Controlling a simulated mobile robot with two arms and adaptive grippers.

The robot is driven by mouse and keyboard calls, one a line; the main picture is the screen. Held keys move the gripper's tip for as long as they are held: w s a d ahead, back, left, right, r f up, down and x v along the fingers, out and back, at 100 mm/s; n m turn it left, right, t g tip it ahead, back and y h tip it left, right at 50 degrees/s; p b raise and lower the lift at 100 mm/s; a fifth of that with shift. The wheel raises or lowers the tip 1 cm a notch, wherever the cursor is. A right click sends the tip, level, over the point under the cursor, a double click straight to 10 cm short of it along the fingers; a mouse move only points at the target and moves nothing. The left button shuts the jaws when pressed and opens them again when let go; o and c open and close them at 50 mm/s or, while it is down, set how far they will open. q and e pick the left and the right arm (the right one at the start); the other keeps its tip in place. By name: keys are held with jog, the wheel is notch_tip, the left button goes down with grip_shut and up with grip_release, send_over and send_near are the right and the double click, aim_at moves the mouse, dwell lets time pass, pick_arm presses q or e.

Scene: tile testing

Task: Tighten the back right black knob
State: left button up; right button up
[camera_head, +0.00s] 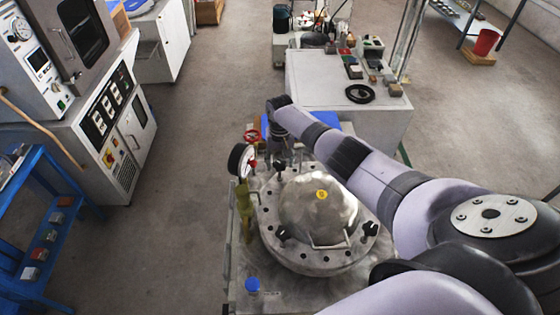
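A round metal vessel lid (318,212) with a domed centre sits on the metal bench. Two black knobs show on its front rim, a front left knob (283,232) and a front right knob (370,229). A small dark knob-like part (280,166) shows at the back, under my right gripper. My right arm reaches across from the right, and my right gripper (281,153) points down at the back of the lid. Its fingers are too small and dark to tell open from shut, or whether they touch the knob. The back right rim is partly hidden by my arm. My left gripper is out of view.
A pressure gauge (240,160) and a red valve wheel (251,136) stand close left of my gripper. A blue cap (252,285) is at the bench's front left. A white cabinet (340,105) stands behind. The floor left of the bench is clear.

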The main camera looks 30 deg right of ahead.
jog(key=shift+o, duration=0.2)
notch_tip(320, 180, up, 12)
dwell(0.6)
jog(key=shift+s+f, duration=0.1)
jog(key=shift+f, duration=0.05)
dwell(0.4)
